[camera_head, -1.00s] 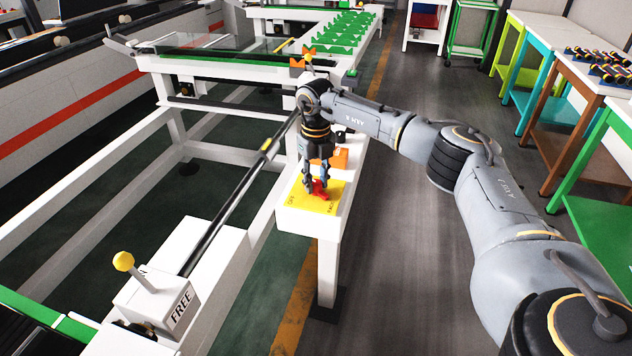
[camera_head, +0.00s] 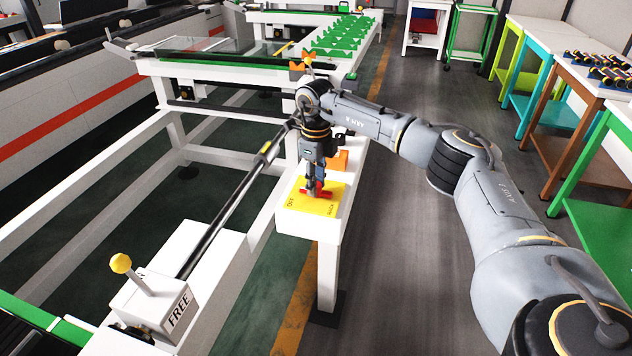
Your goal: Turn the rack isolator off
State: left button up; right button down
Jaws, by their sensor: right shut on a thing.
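The rack isolator is a red handle (camera_head: 326,194) on a yellow plate (camera_head: 318,207) with dark lettering. The plate lies on top of a white post (camera_head: 318,230) at the end of the rack frame. The word on the plate's left side looks like OFF; the word at its lower right is hard to read. My right gripper (camera_head: 316,190) points down at the plate and is shut on the red handle, which it partly hides. The handle lies roughly left to right in the picture. My left gripper is not in view.
An orange block (camera_head: 340,160) sits behind the plate on the same white beam. A white box marked FREE with a yellow-knobbed lever (camera_head: 121,263) stands at the lower left. Green V-shaped holders (camera_head: 345,38) fill the far rack. The grey floor (camera_head: 430,260) at right is clear.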

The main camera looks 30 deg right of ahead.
jog(key=shift+r, duration=0.1)
jog(key=c, duration=1)
grip_release()
notch_tip(320, 180, up, 12)
jog(key=shift+f, duration=0.1)
